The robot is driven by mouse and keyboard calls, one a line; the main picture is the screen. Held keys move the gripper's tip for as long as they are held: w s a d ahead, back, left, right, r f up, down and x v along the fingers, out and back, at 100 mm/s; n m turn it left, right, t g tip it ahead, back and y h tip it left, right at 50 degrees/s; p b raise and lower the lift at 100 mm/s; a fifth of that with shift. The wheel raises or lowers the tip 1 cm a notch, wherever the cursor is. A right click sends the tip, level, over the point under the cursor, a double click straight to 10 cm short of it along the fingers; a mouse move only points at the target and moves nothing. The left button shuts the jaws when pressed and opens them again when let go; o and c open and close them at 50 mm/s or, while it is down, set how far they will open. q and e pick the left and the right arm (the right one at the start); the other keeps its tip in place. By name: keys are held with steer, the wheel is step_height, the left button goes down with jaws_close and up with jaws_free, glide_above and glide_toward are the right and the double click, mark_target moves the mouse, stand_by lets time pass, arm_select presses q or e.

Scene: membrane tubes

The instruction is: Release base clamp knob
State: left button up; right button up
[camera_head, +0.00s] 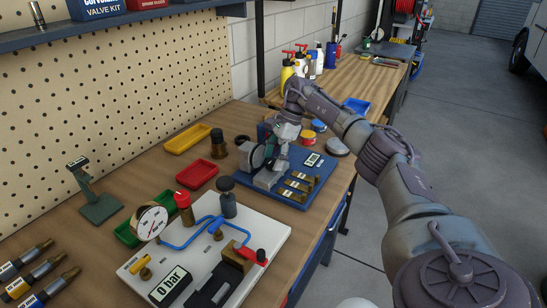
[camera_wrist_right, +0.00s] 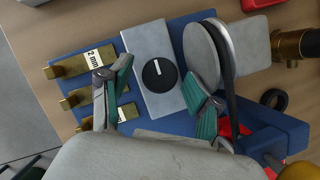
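The likely base clamp knob (camera_wrist_right: 159,75), round and black with a white mark, is on a grey block (camera_wrist_right: 148,48) in the right wrist view. The block stands on a blue base plate (camera_head: 312,184). My right gripper (camera_head: 283,137) is over this fixture in the head view and hides the knob there. In the right wrist view its two teal-padded fingers (camera_wrist_right: 158,78) are apart, one on each side of the knob. I cannot tell whether they touch it. My left gripper is not in view.
Brass gauge pieces (camera_head: 293,188) lie on the blue plate, beside a small display (camera_head: 313,159). A round grey disc (camera_wrist_right: 203,57) is close to one finger. A white board with a pressure gauge (camera_head: 149,222) and red-handled valve stands nearer. Red and yellow trays (camera_head: 187,139) are left.

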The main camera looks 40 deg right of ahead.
steer(key=w+v, duration=0.1)
steer(key=v, duration=0.6)
steer(key=shift+s+d+r, duration=0.2)
steer(key=shift+s+r, duration=0.25)
steer(key=shift+s, duration=0.1)
steer(key=shift+r, duration=0.1)
